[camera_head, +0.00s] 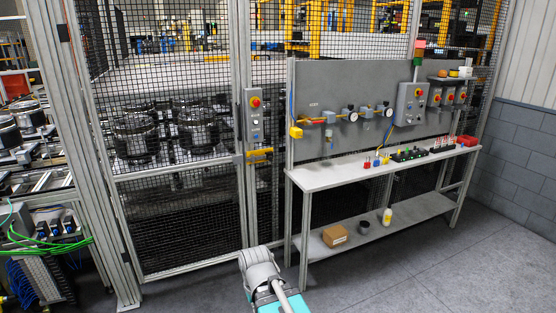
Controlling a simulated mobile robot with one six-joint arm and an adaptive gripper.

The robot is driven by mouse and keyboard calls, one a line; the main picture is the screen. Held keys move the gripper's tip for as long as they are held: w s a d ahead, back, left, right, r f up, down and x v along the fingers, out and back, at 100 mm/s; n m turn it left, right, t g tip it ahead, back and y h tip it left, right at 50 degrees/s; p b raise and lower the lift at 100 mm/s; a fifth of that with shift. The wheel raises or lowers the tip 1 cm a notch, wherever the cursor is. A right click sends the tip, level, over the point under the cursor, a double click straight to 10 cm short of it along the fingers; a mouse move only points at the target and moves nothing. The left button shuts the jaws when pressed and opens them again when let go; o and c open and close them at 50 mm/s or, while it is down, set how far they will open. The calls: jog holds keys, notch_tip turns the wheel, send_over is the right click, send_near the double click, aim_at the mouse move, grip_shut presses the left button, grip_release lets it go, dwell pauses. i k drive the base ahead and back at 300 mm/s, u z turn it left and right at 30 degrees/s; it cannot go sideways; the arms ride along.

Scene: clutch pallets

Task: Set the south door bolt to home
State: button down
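A mesh cage door (180,225) in a grey aluminium frame stands left of the middle, and it looks closed. A yellow bolt-like part (259,152) sits at the door's right edge, on the post below a grey control box. It is small, and I cannot tell its exact position or whether it is the south door bolt. Part of my own arm, grey and teal, shows at the bottom middle, well below and apart from the yellow part. My gripper is not in view.
The grey control box (254,115) has a red button. A workbench (340,179) with a grey back panel (348,85) stands right of the door. The floor (460,265) in front is clear.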

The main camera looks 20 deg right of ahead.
aim_at(270, 158)
jog(key=z, duration=0.3)
jog(key=i, duration=0.65)
jog(key=z, duration=0.4)
jog(key=i, duration=1.45)
jog(key=u, duration=0.7)
